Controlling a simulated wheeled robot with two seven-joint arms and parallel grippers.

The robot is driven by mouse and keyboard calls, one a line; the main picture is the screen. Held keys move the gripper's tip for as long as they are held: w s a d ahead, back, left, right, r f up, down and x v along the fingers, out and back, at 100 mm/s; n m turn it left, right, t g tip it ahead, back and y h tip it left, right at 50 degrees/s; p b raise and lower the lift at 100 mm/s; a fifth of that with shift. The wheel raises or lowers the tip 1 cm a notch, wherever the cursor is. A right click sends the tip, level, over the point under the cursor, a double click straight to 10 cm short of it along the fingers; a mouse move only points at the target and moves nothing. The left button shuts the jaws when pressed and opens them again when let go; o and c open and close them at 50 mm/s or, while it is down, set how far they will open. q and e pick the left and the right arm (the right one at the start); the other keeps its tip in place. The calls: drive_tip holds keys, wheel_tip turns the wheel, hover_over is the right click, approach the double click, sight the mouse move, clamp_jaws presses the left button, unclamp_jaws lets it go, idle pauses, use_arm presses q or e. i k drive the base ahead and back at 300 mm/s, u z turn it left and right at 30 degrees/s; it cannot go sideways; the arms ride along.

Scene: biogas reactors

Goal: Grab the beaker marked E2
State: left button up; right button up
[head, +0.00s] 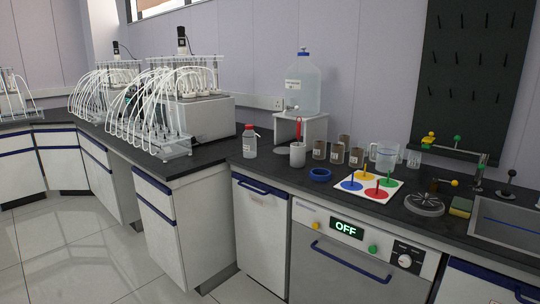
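Several small brown beakers with pale labels stand close together on the dark counter in the middle right of the head view. They include a left one (319,149), a middle one (337,153) and a right front one (356,157); another (344,141) stands behind. Their markings are too small to read, so I cannot tell which is E2. A clear jug-like beaker (385,159) stands to their right. Neither of my grippers is in view.
A grey-white cup (297,154), blue ring (320,175) and red-capped bottle (250,140) stand left of the beakers. A white board with coloured discs (369,184) lies in front. Tubed reactors (200,115) fill the left counter; a sink (508,224) is right.

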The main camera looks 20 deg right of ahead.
sight(357, 155)
drive_tip(key=u, duration=0.4)
drive_tip(key=i, duration=1.15)
drive_tip(key=z, duration=0.1)
